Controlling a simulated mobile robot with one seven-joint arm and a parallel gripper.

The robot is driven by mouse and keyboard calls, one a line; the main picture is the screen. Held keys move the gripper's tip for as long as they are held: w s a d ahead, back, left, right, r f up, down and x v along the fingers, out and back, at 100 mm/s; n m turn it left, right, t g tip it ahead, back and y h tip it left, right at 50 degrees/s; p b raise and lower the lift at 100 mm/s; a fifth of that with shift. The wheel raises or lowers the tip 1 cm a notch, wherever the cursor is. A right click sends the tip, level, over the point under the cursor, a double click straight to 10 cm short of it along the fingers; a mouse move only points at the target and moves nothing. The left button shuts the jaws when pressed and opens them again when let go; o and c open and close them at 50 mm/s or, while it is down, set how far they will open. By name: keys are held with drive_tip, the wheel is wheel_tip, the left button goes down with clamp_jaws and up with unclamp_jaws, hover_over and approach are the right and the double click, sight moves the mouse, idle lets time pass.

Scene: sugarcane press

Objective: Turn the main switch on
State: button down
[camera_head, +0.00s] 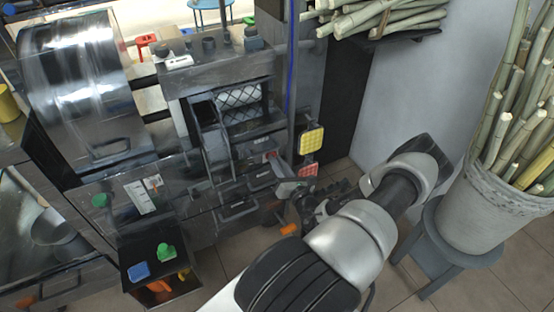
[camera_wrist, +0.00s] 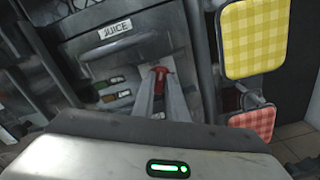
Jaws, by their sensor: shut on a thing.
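The red switch (camera_wrist: 160,71) sits on the dark metal front of the press (camera_wrist: 140,48), below and right of a white "JUICE" label (camera_wrist: 115,30) in the wrist view. My gripper (camera_wrist: 161,80) has its two fingers close together at the switch, shut on it. The fingertips cover part of the switch, and its exact position is hard to tell.
Yellow (camera_head: 311,141) and red (camera_head: 307,170) checked pads hang just right of my gripper. Small label plates (camera_wrist: 117,88) are left of the fingers. A pot of cane stalks (camera_head: 487,207) stands on a stool (camera_head: 447,253) at right. Floor shows between press and stool.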

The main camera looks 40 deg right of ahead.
drive_tip(key=m+p, duration=0.1)
drive_tip(key=m, duration=0.5)
drive_tip(key=shift+f+m, duration=0.1)
drive_tip(key=shift+m, duration=0.2)
drive_tip(key=m, duration=0.6)
drive_tip(key=shift+f+p, duration=0.15)
drive_tip(key=shift+p, duration=0.25)
drive_tip(key=shift+m, duration=0.3)
drive_tip(key=c, duration=1.8)
unclamp_jaws()
drive_tip(key=shift+d, duration=0.1)
drive_tip(key=shift+o, duration=0.2)
drive_tip(key=shift+s, duration=0.1)
drive_tip(key=p+v, duration=0.2)
drive_tip(key=v, duration=1.5)
drive_tip(key=shift+s, duration=0.15)
drive_tip(key=shift+r, duration=0.2)
